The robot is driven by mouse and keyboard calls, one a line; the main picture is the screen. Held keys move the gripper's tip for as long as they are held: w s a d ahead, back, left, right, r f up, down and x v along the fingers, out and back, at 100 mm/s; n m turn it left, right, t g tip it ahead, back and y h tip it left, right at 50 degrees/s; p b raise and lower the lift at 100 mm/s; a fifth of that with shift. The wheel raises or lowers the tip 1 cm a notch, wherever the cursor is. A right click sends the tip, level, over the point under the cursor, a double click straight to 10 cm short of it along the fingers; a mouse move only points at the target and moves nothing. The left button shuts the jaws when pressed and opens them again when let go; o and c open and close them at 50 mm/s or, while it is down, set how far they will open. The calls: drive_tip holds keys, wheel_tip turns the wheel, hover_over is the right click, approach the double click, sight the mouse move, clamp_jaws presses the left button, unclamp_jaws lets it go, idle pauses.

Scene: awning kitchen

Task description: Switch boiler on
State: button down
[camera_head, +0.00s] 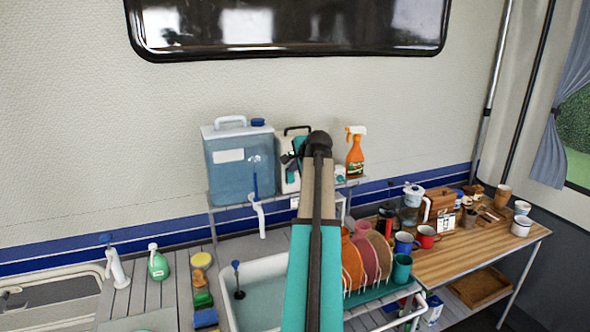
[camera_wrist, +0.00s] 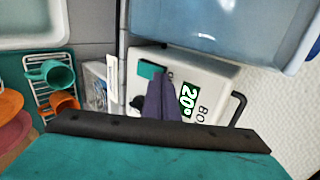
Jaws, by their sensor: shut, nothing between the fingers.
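The boiler is a white box with a black handle; it stands on the raised shelf in the head view (camera_head: 282,177), partly hidden behind my arm. In the wrist view the boiler (camera_wrist: 214,75) shows turned sideways, with a lit green display (camera_wrist: 189,101) reading about 20°, partly visible lettering, a dark knob (camera_wrist: 136,102) and a teal patch (camera_wrist: 150,69). My gripper's dark fingers (camera_wrist: 161,82) are shut and empty, in front of the boiler's face between the knob and the display. I cannot tell whether they touch it. In the head view my gripper (camera_head: 297,157) is in front of the boiler.
A blue water container (camera_head: 238,168) stands left of the boiler, and an orange spray bottle (camera_head: 355,153) right of it. Below are a sink (camera_head: 255,300) and a dish rack with plates (camera_head: 372,250). A wooden table (camera_head: 470,252) with cups is right.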

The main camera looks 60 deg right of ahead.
drive_tip(key=shift+r, duration=0.2)
drive_tip(key=shift+r+p, duration=0.55)
drive_tip(key=shift+r, duration=0.05)
drive_tip(key=shift+s+a, duration=0.1)
drive_tip(key=b+v, duration=0.2)
drive_tip(key=v, duration=1.1)
drive_tip(key=shift+r, duration=0.25)
drive_tip(key=shift+d, duration=0.2)
idle(0.7)
